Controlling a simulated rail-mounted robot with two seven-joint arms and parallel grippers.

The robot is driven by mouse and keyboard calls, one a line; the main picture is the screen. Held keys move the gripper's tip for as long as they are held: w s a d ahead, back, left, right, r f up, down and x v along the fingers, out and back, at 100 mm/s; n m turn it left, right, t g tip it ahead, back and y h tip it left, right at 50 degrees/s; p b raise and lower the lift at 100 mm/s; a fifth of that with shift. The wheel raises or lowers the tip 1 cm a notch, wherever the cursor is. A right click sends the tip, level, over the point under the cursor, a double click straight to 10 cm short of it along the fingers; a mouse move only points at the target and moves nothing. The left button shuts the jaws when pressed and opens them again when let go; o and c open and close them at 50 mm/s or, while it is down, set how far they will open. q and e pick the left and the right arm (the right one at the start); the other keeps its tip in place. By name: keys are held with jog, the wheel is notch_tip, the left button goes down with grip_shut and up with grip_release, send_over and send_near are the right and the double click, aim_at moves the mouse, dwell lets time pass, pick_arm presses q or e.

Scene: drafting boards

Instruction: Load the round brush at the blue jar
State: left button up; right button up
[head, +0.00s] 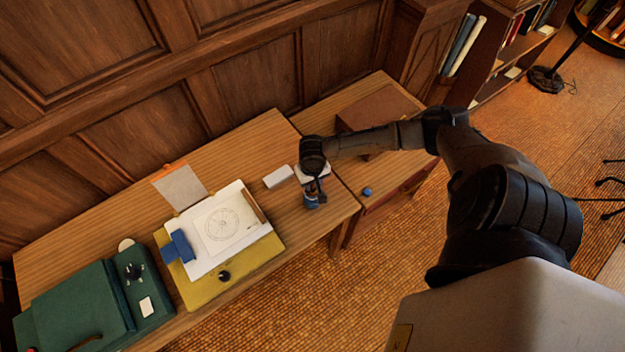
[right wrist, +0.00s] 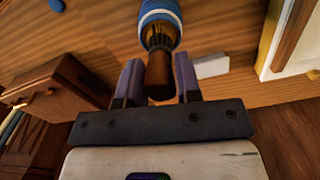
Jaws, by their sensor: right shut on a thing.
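My right gripper (head: 313,180) is over the front right part of the wooden desk, pointing down. In the right wrist view its two fingers (right wrist: 158,85) are shut on the round brush (right wrist: 158,75), by its brown handle. The brush's bristle end points at the blue jar (right wrist: 161,10) and overlaps its mouth. I cannot tell how deep the bristles are. The blue jar (head: 311,203) stands upright on the desk in the head view, partly hidden by my gripper. My left gripper is not in view.
A blue disc (head: 367,191) lies right of the jar. A white block (head: 278,177) lies left of it. A yellow board (head: 240,270) with a drawing sheet (head: 215,245), and a green case (head: 80,305), fill the left. A brown box (head: 375,108) stands behind.

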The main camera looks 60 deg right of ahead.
dwell(0.3)
jog(key=shift+p, duration=0.3)
dwell(0.6)
jog(key=shift+f, duration=0.15)
dwell(0.5)
dwell(0.4)
jog(key=shift+r+p, duration=0.65)
jog(key=shift+p, duration=0.3)
notch_tip(320, 180, up, 4)
jog(key=p, duration=0.4)
jog(key=shift+f, duration=0.15)
notch_tip(320, 180, up, 2)
jog(key=p, duration=0.3)
